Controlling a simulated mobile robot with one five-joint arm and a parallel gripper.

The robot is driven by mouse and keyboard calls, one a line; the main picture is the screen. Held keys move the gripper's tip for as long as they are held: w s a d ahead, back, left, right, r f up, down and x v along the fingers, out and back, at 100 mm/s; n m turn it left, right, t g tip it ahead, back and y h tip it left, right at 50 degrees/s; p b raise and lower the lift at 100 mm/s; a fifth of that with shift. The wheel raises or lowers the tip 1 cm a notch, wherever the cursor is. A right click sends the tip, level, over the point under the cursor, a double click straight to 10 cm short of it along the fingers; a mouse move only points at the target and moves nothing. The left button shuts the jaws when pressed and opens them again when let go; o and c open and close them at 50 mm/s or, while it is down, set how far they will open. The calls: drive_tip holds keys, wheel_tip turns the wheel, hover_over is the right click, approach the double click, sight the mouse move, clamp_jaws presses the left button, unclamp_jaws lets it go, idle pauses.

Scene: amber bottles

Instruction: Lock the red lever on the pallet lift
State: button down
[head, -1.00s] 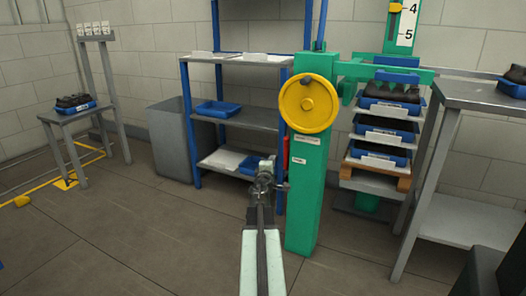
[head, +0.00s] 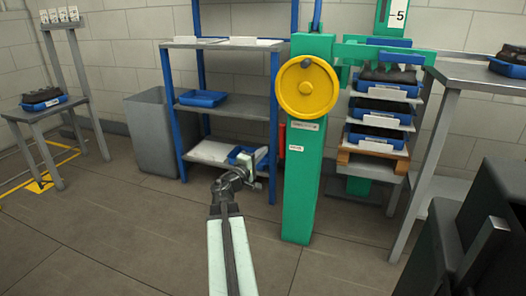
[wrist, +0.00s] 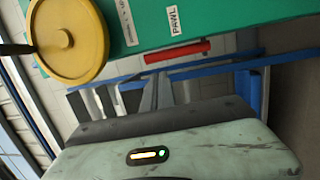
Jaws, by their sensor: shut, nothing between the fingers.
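The pallet lift is a green column (head: 303,195) with a yellow handwheel (head: 307,87) on its front. The red lever (head: 281,140) shows as a narrow strip along the column's left side, mostly hidden by it. In the wrist view the red lever (wrist: 177,52) is a red bar lying beside the green face, near a label reading PAWL (wrist: 178,20). My gripper (head: 258,162) is shut and empty, left of the column and a little below the lever. It looks apart from the lever. The yellow handwheel (wrist: 68,38) also shows in the wrist view.
A blue-framed shelf (head: 222,103) with blue trays stands behind my gripper. The lift's stacked blue trays (head: 378,117) with dark bottles are right of the column. A grey table (head: 475,80) stands farther right. Open floor (head: 120,230) lies at the left.

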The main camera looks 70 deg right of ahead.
sight(281, 134)
drive_tip(key=d, duration=0.3)
drive_tip(key=s+d+r, duration=0.1)
drive_tip(key=d, duration=0.3)
drive_tip(key=d+p, duration=0.1)
drive_tip(key=d, duration=0.3)
drive_tip(key=shift+s+d+r, duration=0.15)
drive_tip(key=shift+s, duration=0.25)
